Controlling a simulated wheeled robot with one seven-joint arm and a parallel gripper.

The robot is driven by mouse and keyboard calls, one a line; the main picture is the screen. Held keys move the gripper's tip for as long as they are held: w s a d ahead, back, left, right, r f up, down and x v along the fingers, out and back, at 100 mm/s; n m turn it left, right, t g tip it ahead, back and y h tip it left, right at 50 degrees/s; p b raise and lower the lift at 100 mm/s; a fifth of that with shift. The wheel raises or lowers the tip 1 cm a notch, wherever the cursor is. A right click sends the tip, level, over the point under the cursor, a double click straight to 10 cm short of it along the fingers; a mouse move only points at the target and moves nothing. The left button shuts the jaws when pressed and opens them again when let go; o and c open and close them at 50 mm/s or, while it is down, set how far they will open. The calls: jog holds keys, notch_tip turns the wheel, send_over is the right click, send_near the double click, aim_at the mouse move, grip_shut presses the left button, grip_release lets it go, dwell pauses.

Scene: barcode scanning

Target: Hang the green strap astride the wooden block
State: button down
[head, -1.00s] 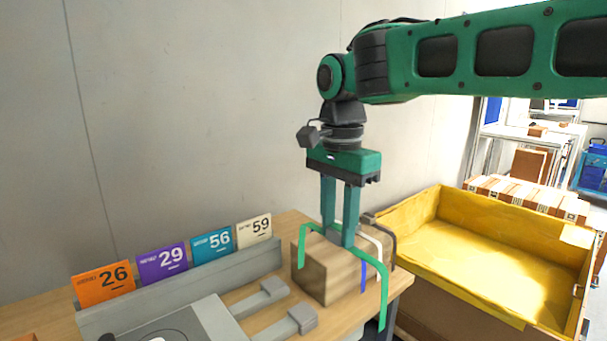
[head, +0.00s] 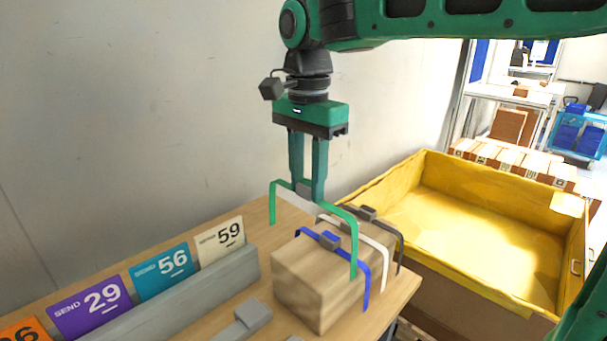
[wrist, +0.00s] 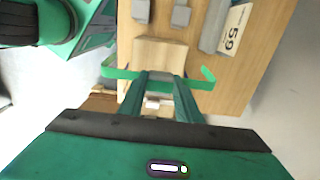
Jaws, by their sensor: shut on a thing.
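My gripper (head: 305,190) points down and is shut on the grip at the middle of the green strap (head: 354,245). The strap is an upside-down U with both legs hanging. The wooden block (head: 297,288) stands on the table below it. The strap's bar is above the block's top; its right leg passes in front of the block and its left leg ends behind the block's far edge in the picture. In the wrist view the strap (wrist: 115,73) spans wider than the block (wrist: 160,50). Contact between strap and block cannot be told.
A blue strap (head: 366,285), a white strap (head: 385,262) and a dark strap (head: 400,252) hang over the block. A grey holder (head: 190,300) with numbered cards stands left. A yellow-lined bin (head: 480,220) stands right. The wall is behind.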

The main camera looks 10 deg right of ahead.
jog(key=shift+s+f, duration=0.1)
jog(key=shift+f, duration=8)
jog(key=c, duration=1.2)
grip_release()
notch_tip(320, 180, up, 11)
jog(key=shift+f, duration=0.1)
